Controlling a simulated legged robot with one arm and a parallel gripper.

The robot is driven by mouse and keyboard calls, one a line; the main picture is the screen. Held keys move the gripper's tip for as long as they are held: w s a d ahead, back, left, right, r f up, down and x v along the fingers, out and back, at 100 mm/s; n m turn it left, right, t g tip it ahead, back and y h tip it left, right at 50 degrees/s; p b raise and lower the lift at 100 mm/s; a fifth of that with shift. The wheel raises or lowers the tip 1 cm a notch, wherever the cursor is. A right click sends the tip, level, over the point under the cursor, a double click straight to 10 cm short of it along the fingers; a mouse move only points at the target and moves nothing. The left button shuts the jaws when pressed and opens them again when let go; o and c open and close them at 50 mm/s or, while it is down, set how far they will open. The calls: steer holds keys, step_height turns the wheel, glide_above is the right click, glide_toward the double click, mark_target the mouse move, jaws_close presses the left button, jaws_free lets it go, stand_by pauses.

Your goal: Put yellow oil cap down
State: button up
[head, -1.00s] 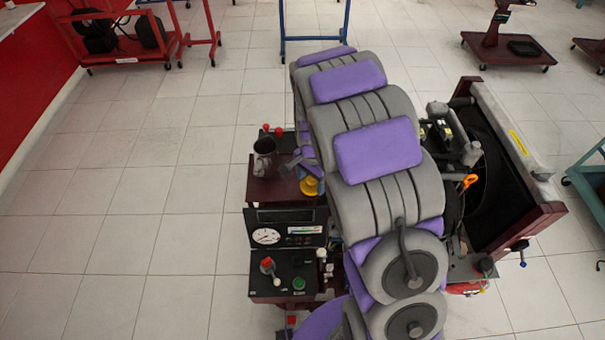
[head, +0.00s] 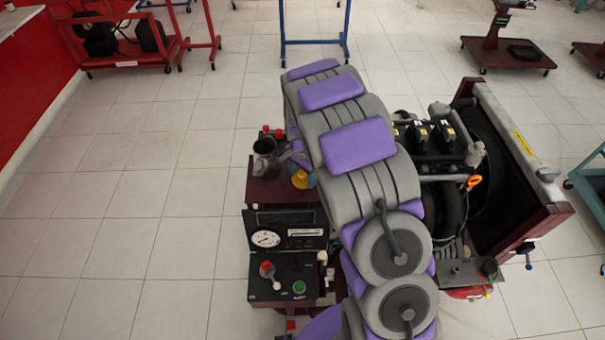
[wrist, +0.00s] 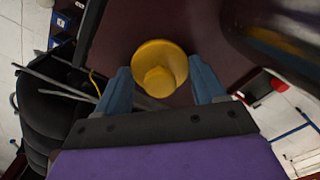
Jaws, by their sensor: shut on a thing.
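The yellow oil cap (wrist: 160,68) sits between the two blue fingers of my gripper (wrist: 159,72), which is shut on it. In the wrist view the cap is over a dark maroon surface (wrist: 125,30); I cannot tell whether it touches it. In the head view the cap (head: 300,181) shows partly beside my arm, at the maroon side shelf (head: 262,192) of the engine trainer. My arm hides part of the cap and of the gripper there.
A dark metal jug (head: 265,158) stands on the shelf left of the cap. A control panel (head: 285,275) with a gauge lies in front of the shelf. The engine (head: 435,140) is right of my arm. Open tiled floor lies left of the trainer.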

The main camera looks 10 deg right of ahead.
mark_target(303, 173)
steer(key=o, duration=1)
step_height(303, 173, up, 12)
steer(key=p, duration=0.3)
steer(key=shift+r, duration=0.1)
steer(key=s+r+n, duration=0.3)
steer(key=s+r, duration=0.1)
steer(key=s, duration=0.9)
steer(key=s+r+n+g, duration=0.1)
steer(key=s+r+n, duration=0.2)
steer(key=s, duration=1)
steer(key=s+r+n, duration=0.4)
steer(key=s+n, duration=0.1)
steer(key=s, duration=0.8)
steer(key=shift+r+g, duration=0.35)
steer(key=shift+g, duration=0.05)
